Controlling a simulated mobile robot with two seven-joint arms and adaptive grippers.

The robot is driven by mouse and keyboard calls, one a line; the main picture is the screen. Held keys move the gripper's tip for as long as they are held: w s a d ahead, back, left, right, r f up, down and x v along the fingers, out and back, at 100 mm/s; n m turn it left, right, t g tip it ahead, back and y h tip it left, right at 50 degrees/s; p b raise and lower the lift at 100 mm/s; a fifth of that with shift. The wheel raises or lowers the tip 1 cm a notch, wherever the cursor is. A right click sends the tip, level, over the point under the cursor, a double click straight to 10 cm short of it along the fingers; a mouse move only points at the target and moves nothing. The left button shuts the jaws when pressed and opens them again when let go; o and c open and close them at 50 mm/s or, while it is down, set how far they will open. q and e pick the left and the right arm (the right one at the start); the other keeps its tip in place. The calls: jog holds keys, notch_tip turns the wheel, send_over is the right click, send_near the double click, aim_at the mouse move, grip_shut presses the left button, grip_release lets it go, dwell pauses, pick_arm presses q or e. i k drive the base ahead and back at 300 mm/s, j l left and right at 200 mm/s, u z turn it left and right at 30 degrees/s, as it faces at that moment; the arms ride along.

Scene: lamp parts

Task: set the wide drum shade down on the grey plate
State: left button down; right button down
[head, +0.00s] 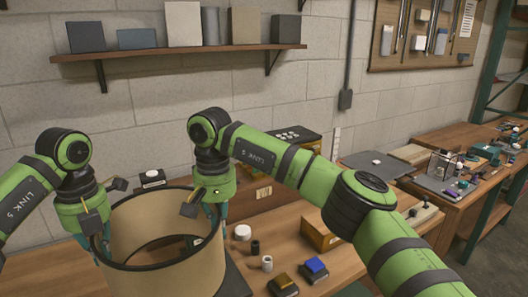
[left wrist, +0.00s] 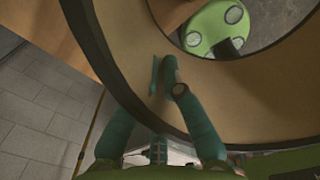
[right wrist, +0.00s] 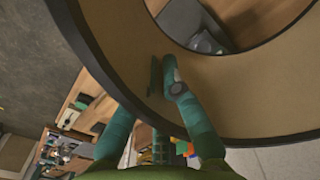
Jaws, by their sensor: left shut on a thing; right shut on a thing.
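The wide drum shade (head: 170,262) is tan with dark rims and open at top and bottom. It hangs upright between my two grippers, in front of the workbench's left part. My left gripper (head: 104,248) is shut on the shade's left wall, also seen in the left wrist view (left wrist: 165,85). My right gripper (head: 213,218) is shut on its right wall, also seen in the right wrist view (right wrist: 165,85). A dark grey flat plate (head: 236,282) shows beside the shade's lower right, mostly hidden by it. I cannot tell the gap between them.
On the bench right of the shade are a white round piece (head: 242,232), small cylinders (head: 267,263), a blue-topped block (head: 314,269), a yellow-topped block (head: 282,284) and a wooden box (head: 318,235). A shelf (head: 180,52) with boxes runs along the wall above. A farther bench holds many small parts.

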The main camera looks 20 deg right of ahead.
aim_at(375, 163)
jog(key=l, duration=1.35)
jog(key=i+l+u, duration=0.1)
jog(key=l, duration=1.25)
jog(key=l+u, duration=0.1)
jog(key=l, duration=1.25)
jog(key=i+l, duration=0.4)
jog(key=l, duration=0.15)
jog(key=i+l, duration=0.4)
jog(key=l, duration=0.15)
